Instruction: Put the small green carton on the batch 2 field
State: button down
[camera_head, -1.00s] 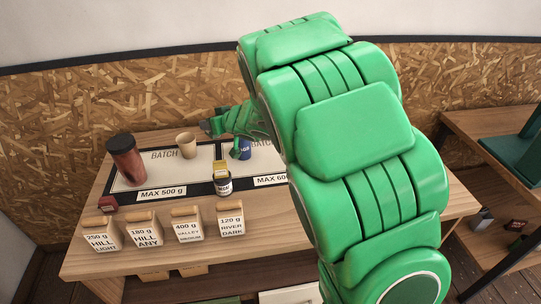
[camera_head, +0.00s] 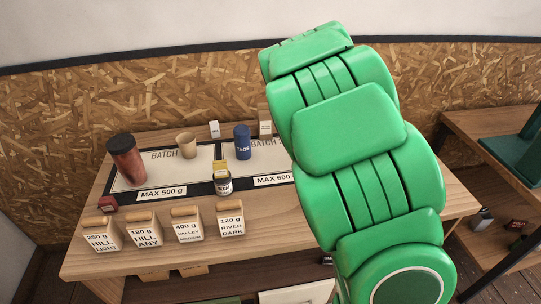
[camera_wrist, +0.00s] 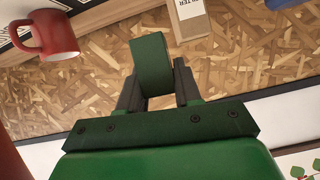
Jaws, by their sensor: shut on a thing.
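The small green carton (camera_wrist: 150,62) is held between the dark fingers of my gripper (camera_wrist: 156,88) in the wrist view. In the head view my green arm hides both the gripper and the carton. The batch 2 field (camera_head: 268,160) is the right-hand white panel on the table, with a "MAX 600" label (camera_head: 272,180) at its front edge. Its right part is hidden behind my arm. A blue "TAGS" canister (camera_head: 242,143) stands at its left side.
The left batch field (camera_head: 200,165) holds a dark red tumbler (camera_head: 126,160) and a tan cup (camera_head: 186,145). A small labelled jar (camera_head: 222,185) stands between the field labels. Several bean bags (camera_head: 189,227) line the front. The wrist view shows a red mug (camera_wrist: 52,35) and a "FILTER" box (camera_wrist: 190,18).

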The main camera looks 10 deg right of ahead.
jog(key=shift+f, duration=6.2)
jog(key=shift+f, duration=0.1)
jog(key=c, duration=0.8)
grip_release()
jog(key=shift+v, duration=3.8)
